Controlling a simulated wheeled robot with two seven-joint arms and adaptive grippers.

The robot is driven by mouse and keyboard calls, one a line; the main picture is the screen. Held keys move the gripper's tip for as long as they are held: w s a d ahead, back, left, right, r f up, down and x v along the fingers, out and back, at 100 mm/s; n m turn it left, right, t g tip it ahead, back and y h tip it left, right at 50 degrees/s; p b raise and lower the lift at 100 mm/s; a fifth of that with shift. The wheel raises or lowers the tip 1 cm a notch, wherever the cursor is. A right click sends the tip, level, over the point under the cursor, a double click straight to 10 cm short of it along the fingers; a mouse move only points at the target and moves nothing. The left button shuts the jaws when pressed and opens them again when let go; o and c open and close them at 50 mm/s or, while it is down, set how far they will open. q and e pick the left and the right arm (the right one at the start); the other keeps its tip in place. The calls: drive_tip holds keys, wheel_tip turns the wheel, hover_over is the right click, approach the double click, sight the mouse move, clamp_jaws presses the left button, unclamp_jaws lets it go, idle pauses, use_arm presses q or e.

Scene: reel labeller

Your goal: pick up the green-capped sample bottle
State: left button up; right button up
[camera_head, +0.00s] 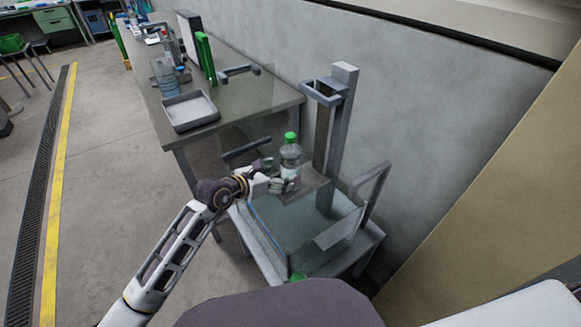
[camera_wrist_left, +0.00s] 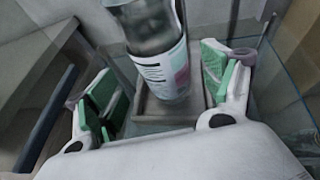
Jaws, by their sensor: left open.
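The green-capped sample bottle (camera_head: 290,160) stands upright on a small platform of the glass-sided machine in the head view. It is clear, with a white label low on its body. In the left wrist view the bottle (camera_wrist_left: 158,50) stands in a shallow square tray (camera_wrist_left: 150,112), and its cap is out of frame. My left gripper (camera_head: 272,175) is open at the bottle's left side. In the wrist view its green-padded fingers (camera_wrist_left: 160,92) are on either side of the bottle's lower part, with gaps. My right gripper is not in view.
Clear panels (camera_head: 335,232) surround the machine's front, and a grey post (camera_head: 340,120) stands behind the bottle. A workbench (camera_head: 255,92) with a grey tray (camera_head: 190,110) is beyond it. Another green cap (camera_head: 298,276) shows at the machine's near edge.

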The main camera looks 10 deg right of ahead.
sight(283, 172)
use_arm(q)
drive_tip(key=shift+w+d+f, duration=0.15)
drive_tip(key=shift+w+d, duration=0.2)
drive_tip(key=shift+d, duration=0.4)
drive_tip(key=shift+w+d+f, duration=0.15)
drive_tip(key=shift+w+d, duration=0.15)
drive_tip(key=shift+d, duration=0.4)
drive_tip(key=shift+w+d+f, duration=0.3)
drive_tip(key=shift+w+d, duration=0.05)
drive_tip(key=shift+d, duration=0.1)
drive_tip(key=shift+w+d+f, duration=0.1)
drive_tip(key=shift+w+d, duration=0.1)
drive_tip(key=shift+d, duration=0.1)
drive_tip(key=shift+c, duration=0.4)
drive_tip(key=c, duration=1.6)
drive_tip(key=shift+r, duration=0.2)
